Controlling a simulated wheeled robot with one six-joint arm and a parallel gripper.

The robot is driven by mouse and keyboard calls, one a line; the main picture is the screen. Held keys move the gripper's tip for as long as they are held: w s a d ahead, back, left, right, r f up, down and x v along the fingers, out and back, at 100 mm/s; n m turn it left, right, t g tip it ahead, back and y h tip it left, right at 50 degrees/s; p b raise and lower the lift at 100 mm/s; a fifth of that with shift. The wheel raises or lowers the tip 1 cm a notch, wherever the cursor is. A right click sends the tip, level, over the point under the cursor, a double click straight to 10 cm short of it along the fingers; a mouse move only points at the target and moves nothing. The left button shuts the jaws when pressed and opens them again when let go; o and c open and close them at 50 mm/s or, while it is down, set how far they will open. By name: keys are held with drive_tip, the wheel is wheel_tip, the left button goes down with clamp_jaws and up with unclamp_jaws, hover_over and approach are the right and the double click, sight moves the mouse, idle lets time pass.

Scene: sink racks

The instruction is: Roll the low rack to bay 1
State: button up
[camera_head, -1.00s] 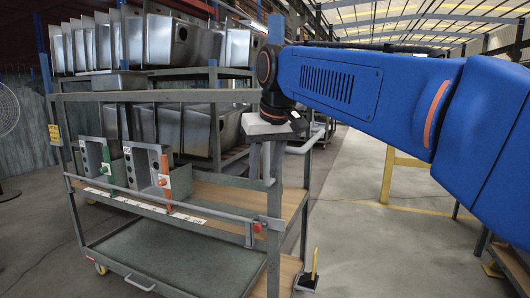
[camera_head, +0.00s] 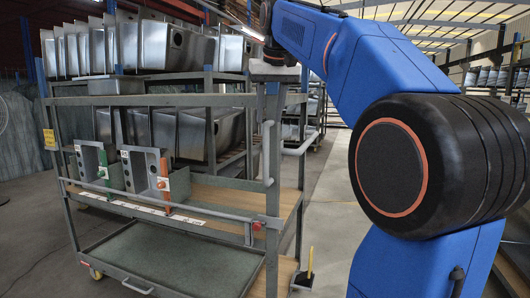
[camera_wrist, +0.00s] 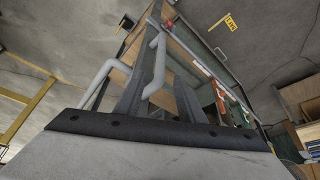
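A grey wheeled rack (camera_head: 160,100) with wooden shelves and a green-grey bottom deck (camera_head: 175,255) stands in front of me. A caster shows at its lower left. Its pale bent handle (camera_head: 267,150) is at the near right corner; a second pale handle bar (camera_head: 301,148) is behind. My gripper (camera_head: 268,95) hangs at the top of that corner. In the wrist view my two dark fingers (camera_wrist: 162,98) are apart, with the handle (camera_wrist: 156,65) showing beyond and between them. Whether they touch it I cannot tell.
Grey bins with green (camera_head: 103,165) and orange (camera_head: 164,175) parts sit on the middle shelf. Racks of steel sinks (camera_head: 180,45) stand behind. A black block with a yellow post (camera_head: 309,265) is on the floor at the rack's right. Open floor (camera_head: 325,215) lies to the right.

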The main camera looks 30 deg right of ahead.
sight(265, 151)
drive_tip(key=x, duration=1.4)
clamp_jaws()
